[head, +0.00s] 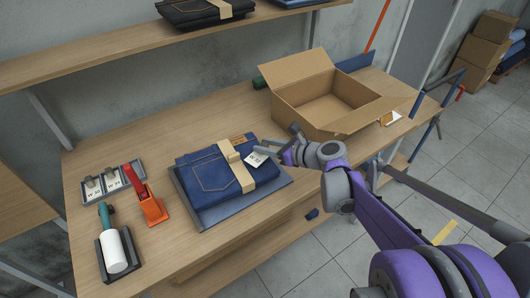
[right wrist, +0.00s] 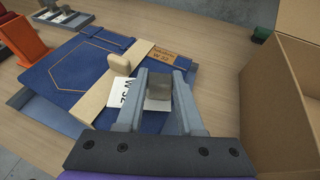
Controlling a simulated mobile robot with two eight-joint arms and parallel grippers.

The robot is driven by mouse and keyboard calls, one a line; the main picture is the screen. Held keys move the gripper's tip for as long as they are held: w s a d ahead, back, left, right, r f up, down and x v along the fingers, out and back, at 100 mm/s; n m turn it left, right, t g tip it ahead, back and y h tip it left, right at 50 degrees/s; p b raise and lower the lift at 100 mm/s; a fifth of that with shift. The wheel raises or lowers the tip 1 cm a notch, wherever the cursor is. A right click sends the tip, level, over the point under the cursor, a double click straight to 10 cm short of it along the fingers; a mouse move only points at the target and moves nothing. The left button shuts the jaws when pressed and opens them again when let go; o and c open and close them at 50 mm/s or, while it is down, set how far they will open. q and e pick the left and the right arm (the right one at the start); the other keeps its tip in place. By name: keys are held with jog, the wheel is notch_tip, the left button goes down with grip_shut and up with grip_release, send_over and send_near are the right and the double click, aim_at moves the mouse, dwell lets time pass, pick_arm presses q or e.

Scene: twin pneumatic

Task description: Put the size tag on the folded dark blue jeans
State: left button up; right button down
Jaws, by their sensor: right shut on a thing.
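The folded dark blue jeans (head: 207,174) lie on a blue-grey board (head: 258,190) on the table, wrapped by a tan band (head: 241,174). They also show in the right wrist view (right wrist: 75,70), with a brown waist patch (right wrist: 165,54) marked W 32. My right gripper (head: 278,154) is shut on the white size tag (head: 255,159) over the jeans' right part. In the right wrist view the tag (right wrist: 121,92) reads W 32 and overlaps the band's edge; a small grey block (right wrist: 184,90) sits between the fingers. I cannot tell whether the tag touches the jeans. My left gripper is not in view.
A pale rounded knob (right wrist: 122,66) stands on the band beside the tag. An open cardboard box (head: 325,95) stands behind my right gripper. An orange-red tool (head: 148,200), a small grey tray (head: 105,183) and a white roller (head: 115,250) are at left.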

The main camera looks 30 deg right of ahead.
jog(key=shift+f, duration=1.3)
jog(key=c, duration=0.5)
grip_release()
jog(key=shift+f, duration=0.1)
jog(key=shift+c, duration=0.2)
